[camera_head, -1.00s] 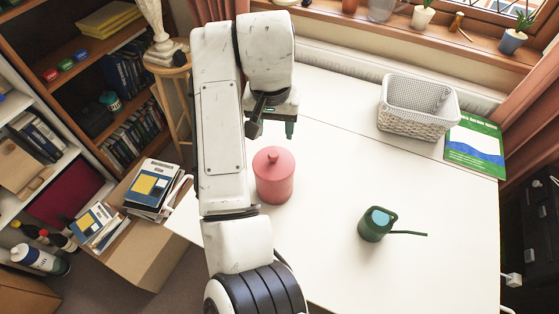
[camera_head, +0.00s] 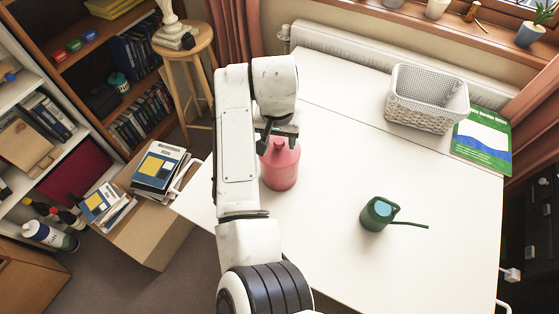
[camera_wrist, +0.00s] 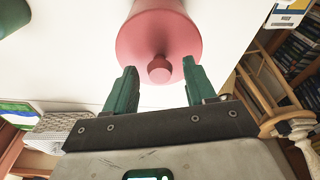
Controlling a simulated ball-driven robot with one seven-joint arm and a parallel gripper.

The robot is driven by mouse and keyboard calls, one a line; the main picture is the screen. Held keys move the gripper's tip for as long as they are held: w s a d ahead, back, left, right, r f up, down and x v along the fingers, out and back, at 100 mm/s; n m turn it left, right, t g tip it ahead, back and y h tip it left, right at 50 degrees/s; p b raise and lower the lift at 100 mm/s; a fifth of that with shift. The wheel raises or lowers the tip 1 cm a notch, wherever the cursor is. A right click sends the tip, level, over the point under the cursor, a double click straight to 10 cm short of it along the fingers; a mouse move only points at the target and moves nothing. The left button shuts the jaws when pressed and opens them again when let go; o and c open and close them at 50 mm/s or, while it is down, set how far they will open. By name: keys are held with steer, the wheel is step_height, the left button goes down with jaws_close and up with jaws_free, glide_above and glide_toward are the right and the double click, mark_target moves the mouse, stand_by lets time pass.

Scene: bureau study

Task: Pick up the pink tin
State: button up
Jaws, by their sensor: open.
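The pink tin (camera_head: 281,168) stands upright on the white table, with a round lid and a small knob. In the head view my gripper (camera_head: 282,143) is at the top of the tin and hides part of its lid. In the wrist view the tin (camera_wrist: 158,30) is beyond the fingertips, with its knob between the lines of the two green fingers. My gripper (camera_wrist: 158,82) is open and nothing is held between its fingers. I cannot tell from the head view whether the fingers touch the tin.
A green watering can (camera_head: 377,214) stands on the white table (camera_head: 330,200) to the right of the tin. A white basket (camera_head: 425,115) and a green book (camera_head: 483,140) lie at the back right. A box with books (camera_head: 140,235) stands at the left. The table's middle is clear.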

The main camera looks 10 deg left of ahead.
steer(key=shift+f, duration=0.25)
steer(key=shift+c, duration=0.4)
jaws_close()
steer(key=shift+r, duration=0.1)
stand_by(0.8)
